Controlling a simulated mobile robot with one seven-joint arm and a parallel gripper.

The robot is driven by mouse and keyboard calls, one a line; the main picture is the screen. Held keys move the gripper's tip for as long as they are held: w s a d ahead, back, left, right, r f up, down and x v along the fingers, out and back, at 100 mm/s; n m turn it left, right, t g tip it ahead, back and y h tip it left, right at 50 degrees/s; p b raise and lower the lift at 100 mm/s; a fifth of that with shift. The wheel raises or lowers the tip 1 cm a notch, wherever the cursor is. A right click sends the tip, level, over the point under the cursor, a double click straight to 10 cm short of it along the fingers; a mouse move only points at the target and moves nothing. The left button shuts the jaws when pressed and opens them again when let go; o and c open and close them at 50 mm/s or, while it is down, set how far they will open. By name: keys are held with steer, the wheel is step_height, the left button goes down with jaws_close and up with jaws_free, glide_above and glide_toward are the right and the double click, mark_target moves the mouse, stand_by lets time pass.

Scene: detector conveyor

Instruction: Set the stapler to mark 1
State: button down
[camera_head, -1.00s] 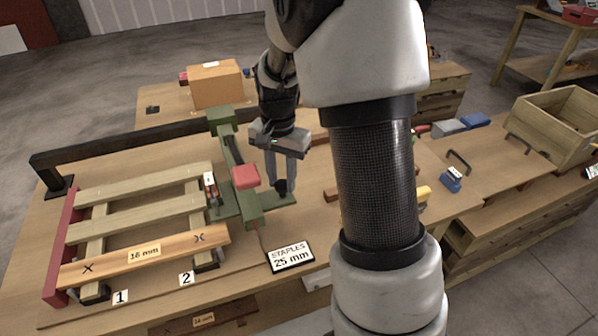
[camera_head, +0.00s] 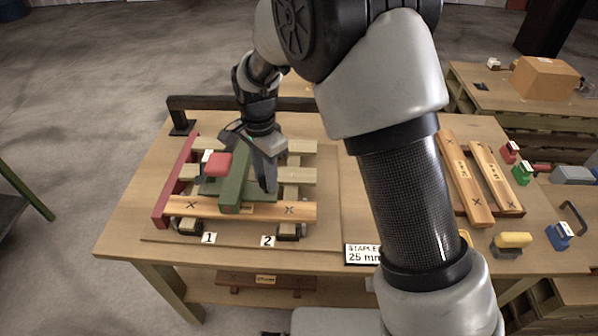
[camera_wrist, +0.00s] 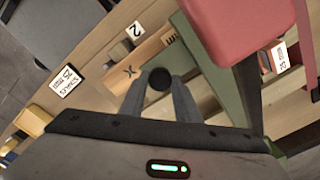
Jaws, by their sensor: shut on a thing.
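The stapler is a green carriage (camera_head: 236,181) with a red block (camera_head: 216,164) on top. It lies over the slatted pallet, its front end above the front plank (camera_head: 300,209) between the two X marks. The card for mark 1 (camera_head: 209,238) is at front left, and the card for mark 2 (camera_head: 268,241) is to its right. My gripper (camera_head: 268,189) is at the right side of the stapler. In the wrist view, my gripper (camera_wrist: 159,90) is shut on a round black knob (camera_wrist: 159,77) on the stapler's side. The knob is hidden in the head view.
A red stop rail (camera_head: 174,190) bounds the pallet's left side, and a dark beam (camera_head: 225,102) runs behind. A "STAPLES 25 mm" sign (camera_head: 362,254) stands right of the pallet. Loose planks (camera_head: 465,185) and coloured blocks lie at right. My arm hides the table's middle.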

steer(key=a+p, duration=0.1)
steer(key=a, duration=1)
steer(key=shift+a+r, duration=0.1)
steer(key=shift+a, duration=0.25)
steer(key=c, duration=1.3)
jaws_free()
steer(key=shift+c, duration=0.2)
step_height(320, 180, up, 17)
steer(key=p, duration=0.1)
steer(key=shift+r, duration=0.2)
